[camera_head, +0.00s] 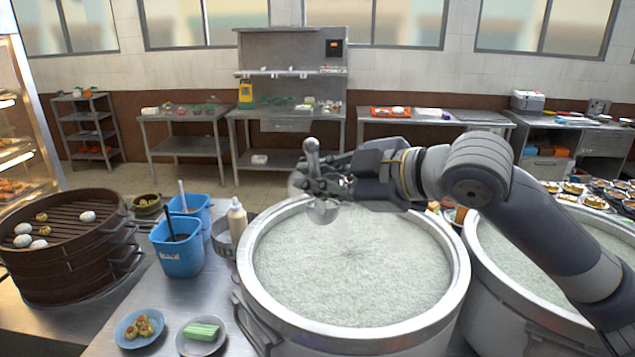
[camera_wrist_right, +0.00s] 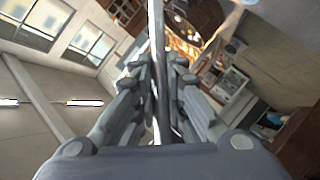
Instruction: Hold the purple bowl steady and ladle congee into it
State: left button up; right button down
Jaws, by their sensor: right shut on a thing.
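My right gripper (camera_head: 322,182) reaches in from the right, over the far side of the near stockpot (camera_head: 458,262) of pale congee (camera_head: 350,265). It is shut on a metal ladle (camera_head: 312,156), whose upper end stands up above the fingers. The ladle's rounded scoop (camera_head: 323,212) shows below the fingers, near the pot's far rim; I cannot tell whether it touches the congee. In the right wrist view the ladle's handle (camera_wrist_right: 157,50) runs between the two fingers (camera_wrist_right: 160,95). No purple bowl and no left gripper are in view.
A second congee pot (camera_head: 490,275) stands at right, partly behind my right arm. Left of the near pot are blue tubs (camera_head: 178,258), a squeeze bottle (camera_head: 237,222), a dark steamer (camera_head: 70,268) with buns, and small plates (camera_head: 201,345). Shelves and work tables line the back wall.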

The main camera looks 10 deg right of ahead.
jog(key=shift+n+t+y+b, duration=0.3)
jog(key=shift+n+t+b, duration=0.3)
jog(key=shift+b, duration=0.4)
jog(key=shift+r, duration=0.1)
